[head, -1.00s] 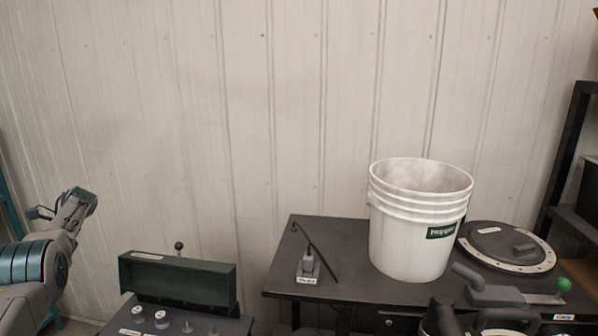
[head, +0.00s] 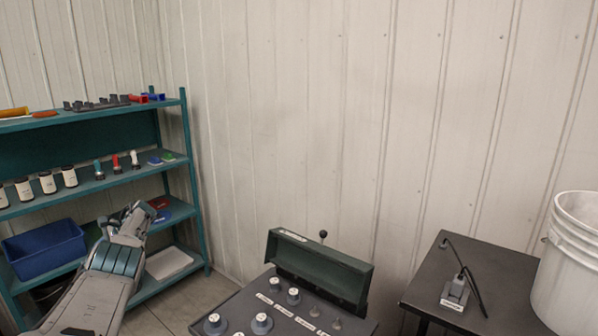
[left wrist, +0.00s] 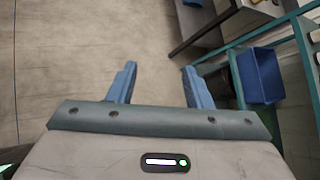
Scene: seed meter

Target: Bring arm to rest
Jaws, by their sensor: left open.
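My left arm comes in from the lower left of the head view, in front of the teal shelf (head: 90,183). My left gripper (head: 127,222) is at its upper end, small and partly turned away there. In the left wrist view the left gripper (left wrist: 160,85) has its two blue fingers wide apart, with only bare floor between them. It touches nothing that I can see. My right gripper is in neither current view.
A blue bin (head: 45,250) stands on the shelf's lower level; it also shows in the left wrist view (left wrist: 260,76). A control box with knobs (head: 285,310) and a raised green lid (head: 318,266) is at centre bottom. A dark table (head: 425,283) and white bucket (head: 575,265) are right.

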